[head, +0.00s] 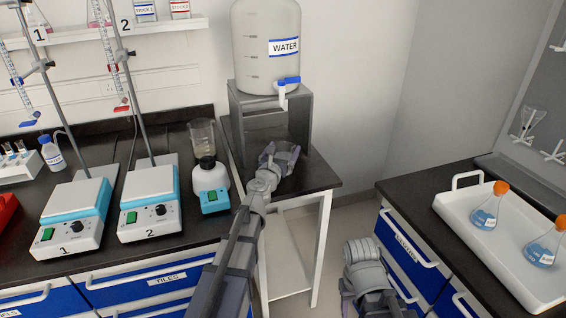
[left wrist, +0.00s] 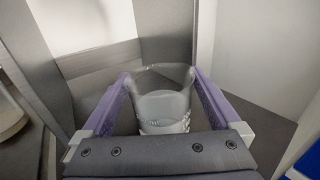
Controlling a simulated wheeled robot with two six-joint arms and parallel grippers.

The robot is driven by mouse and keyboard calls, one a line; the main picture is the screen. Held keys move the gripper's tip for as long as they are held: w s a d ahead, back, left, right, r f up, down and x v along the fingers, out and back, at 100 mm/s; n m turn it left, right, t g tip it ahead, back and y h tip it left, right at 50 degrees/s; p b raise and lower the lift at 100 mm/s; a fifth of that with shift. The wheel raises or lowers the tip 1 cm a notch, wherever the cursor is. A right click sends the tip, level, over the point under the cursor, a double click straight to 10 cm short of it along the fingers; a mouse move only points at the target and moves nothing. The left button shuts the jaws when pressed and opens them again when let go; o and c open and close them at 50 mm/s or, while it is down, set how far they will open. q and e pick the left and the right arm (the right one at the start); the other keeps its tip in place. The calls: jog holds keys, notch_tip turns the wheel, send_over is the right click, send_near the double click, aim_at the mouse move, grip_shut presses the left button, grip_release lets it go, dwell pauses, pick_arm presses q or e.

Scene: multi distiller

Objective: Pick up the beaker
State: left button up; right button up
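A clear glass beaker (left wrist: 164,108) stands upright between the two purple fingers of my left gripper (left wrist: 161,76) in the left wrist view. The fingers are spread to about the width of the beaker and lie close along both its sides. I cannot tell whether they press on the glass. In the head view my left gripper (head: 281,156) is low in front of the grey stand, over the small dark-topped table, and the beaker cannot be made out there. My right arm shows at the lower middle of the head view, but its fingers do not show.
A water tank (head: 263,40) with a blue tap stands on the grey stand (head: 306,115). Two hotplates (head: 78,210) and a blender-like device (head: 208,175) are on the left bench. A white tray (head: 465,225) with two orange-capped flasks is on the right bench.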

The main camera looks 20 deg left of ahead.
pick_arm(q)
grip_shut()
dwell(0.6)
jog(key=shift+r, duration=0.25)
notch_tip(320, 180, up, 10)
jog(key=p, duration=1)
jog(key=shift+f, duration=0.25)
